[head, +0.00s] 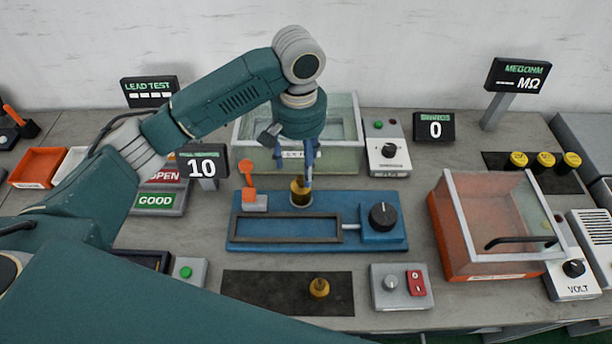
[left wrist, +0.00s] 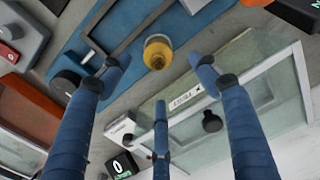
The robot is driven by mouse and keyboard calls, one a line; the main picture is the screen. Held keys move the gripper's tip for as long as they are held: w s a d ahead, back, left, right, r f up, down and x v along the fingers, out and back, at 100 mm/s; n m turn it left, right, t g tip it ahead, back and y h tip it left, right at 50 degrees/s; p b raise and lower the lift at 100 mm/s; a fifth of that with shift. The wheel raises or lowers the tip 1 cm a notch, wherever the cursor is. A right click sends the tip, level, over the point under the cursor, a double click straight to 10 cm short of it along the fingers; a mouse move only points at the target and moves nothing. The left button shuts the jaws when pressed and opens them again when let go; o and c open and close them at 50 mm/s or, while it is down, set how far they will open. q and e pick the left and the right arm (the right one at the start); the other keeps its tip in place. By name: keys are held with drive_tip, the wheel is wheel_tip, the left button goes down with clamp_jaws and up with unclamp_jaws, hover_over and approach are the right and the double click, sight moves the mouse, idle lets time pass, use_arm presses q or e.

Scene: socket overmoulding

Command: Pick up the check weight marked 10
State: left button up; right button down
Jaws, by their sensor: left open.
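A brass-coloured weight (head: 300,193) stands on a pale round seat at the back of a blue fixture (head: 270,241). It also shows in the left wrist view (left wrist: 158,53). Another brass weight (head: 319,288) stands on the dark mat (head: 250,290) at the front. I cannot read a mark on either. My left gripper (head: 306,180) is over the fixture, close to the weight there; in the left wrist view its blue fingers (left wrist: 158,77) are spread and empty, the weight showing just beyond the gap between their tips. My right gripper is out of view.
A display reading 10 (head: 201,168) stands left of the fixture. A clear-walled tank (head: 342,130) stands close behind my gripper. An orange lever (head: 247,172) rises beside the weight. An orange-based tank (head: 478,262) is at the right; several yellow-topped pieces (head: 545,160) stand behind it.

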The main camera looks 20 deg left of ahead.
sight(301, 187)
use_arm(q)
drive_tip(key=f, duration=0.3)
drive_tip(key=shift+s+f, duration=0.35)
drive_tip(key=shift+s, duration=0.05)
drive_tip(key=shift+f, duration=0.3)
wheel_tip(301, 187, down, 5)
drive_tip(key=shift+w+f+p, duration=0.1)
drive_tip(key=shift+w+p, duration=0.05)
drive_tip(key=shift+p, duration=0.8)
drive_tip(key=shift+f, duration=0.1)
drive_tip(key=shift+d, duration=0.1)
drive_tip(key=c, duration=0.3)
clamp_jaws()
drive_tip(key=shift+w, duration=0.2)
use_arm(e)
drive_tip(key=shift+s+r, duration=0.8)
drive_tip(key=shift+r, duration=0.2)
